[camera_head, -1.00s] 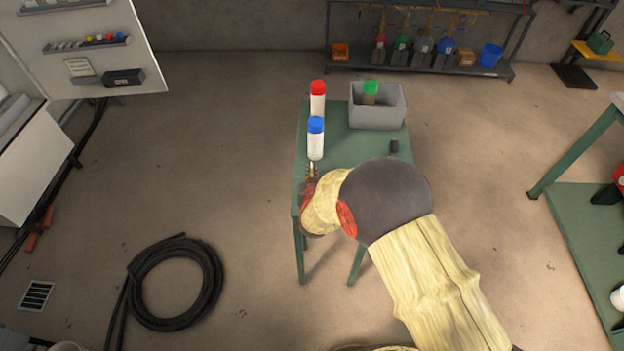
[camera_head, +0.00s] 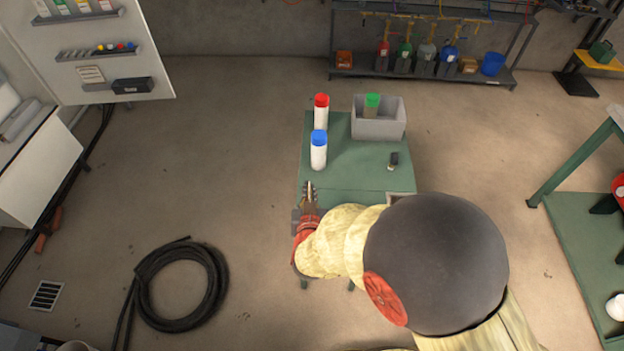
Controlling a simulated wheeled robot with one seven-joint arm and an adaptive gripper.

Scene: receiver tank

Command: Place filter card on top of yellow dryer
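My gripper (camera_head: 310,190) is over the near left part of a green table (camera_head: 345,180), short of a white bottle with a blue cap (camera_head: 319,150). The fingers look narrow, and I cannot tell whether they are open or shut. No held object is clear between them. I cannot make out a filter card or a yellow dryer for certain. A small pale-edged item (camera_head: 401,197) shows at the table's near right, mostly hidden behind my arm.
A red-capped white bottle (camera_head: 321,112) stands behind the blue-capped one. A grey bin (camera_head: 378,128) holds a green-capped container (camera_head: 372,104). A small dark object (camera_head: 393,160) is on the table's right. A black hose coil (camera_head: 180,285) lies on the floor at left.

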